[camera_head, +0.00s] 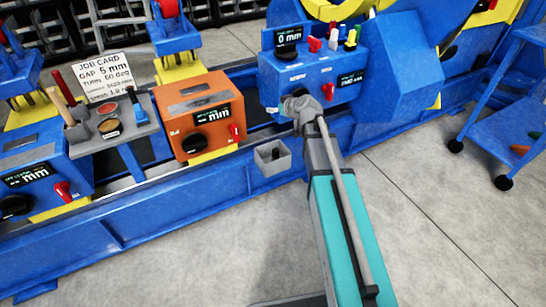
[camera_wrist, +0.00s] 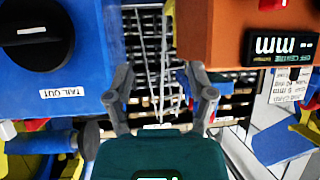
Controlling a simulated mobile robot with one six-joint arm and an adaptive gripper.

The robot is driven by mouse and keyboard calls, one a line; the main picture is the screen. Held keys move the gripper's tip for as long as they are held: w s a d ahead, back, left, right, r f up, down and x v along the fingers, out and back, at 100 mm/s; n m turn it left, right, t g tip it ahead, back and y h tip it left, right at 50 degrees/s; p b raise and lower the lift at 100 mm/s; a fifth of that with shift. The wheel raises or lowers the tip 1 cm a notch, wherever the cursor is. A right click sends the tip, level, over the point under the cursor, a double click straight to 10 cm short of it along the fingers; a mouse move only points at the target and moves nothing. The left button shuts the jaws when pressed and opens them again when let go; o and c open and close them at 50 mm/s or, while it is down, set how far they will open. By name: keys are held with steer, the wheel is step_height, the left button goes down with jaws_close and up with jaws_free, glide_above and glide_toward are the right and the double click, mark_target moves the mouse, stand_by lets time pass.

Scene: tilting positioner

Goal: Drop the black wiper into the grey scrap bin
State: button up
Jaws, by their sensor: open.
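The grey scrap bin (camera_head: 262,164) hangs on the front of the blue bed, just right of the orange box. A small dark piece (camera_head: 275,153) shows inside its mouth; it is too small to tell whether this is the black wiper. No other thing in view is clearly the wiper. My gripper (camera_head: 299,107) is in front of the blue control box, up and to the right of the bin. In the wrist view my gripper (camera_wrist: 163,98) has its two fingers spread apart with nothing between them. The bin cannot be made out in the wrist view.
The orange box (camera_head: 197,115) stands left of the bin; it also shows in the wrist view (camera_wrist: 225,30). A grey tray (camera_head: 98,143) with tools and discs is further left. The blue control box (camera_head: 310,75) is close to my gripper. A blue cart (camera_head: 505,125) stands right.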

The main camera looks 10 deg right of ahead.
steer(key=s+a+r+p, duration=0.1)
steer(key=s+r+p, duration=0.2)
steer(key=r+p, duration=1.4)
steer(key=shift+s+r, duration=0.15)
steer(key=shift+r, duration=0.1)
stand_by(0.3)
steer(key=shift+a, duration=0.1)
stand_by(0.8)
steer(key=s+d+f+m+g+h, duration=0.1)
steer(key=s+f+m+g+h, duration=0.4)
steer(key=s, duration=0.7)
steer(key=s+d+f+g, duration=0.1)
steer(key=s+f+g, duration=0.4)
steer(key=s, duration=0.8)
step_height(320, 180, up, 22)
steer(key=g+p, duration=0.1)
steer(key=p, duration=2)
steer(key=shift+w+a, duration=0.2)
steer(key=shift+w, duration=0.05)
steer(key=shift+f, duration=0.2)
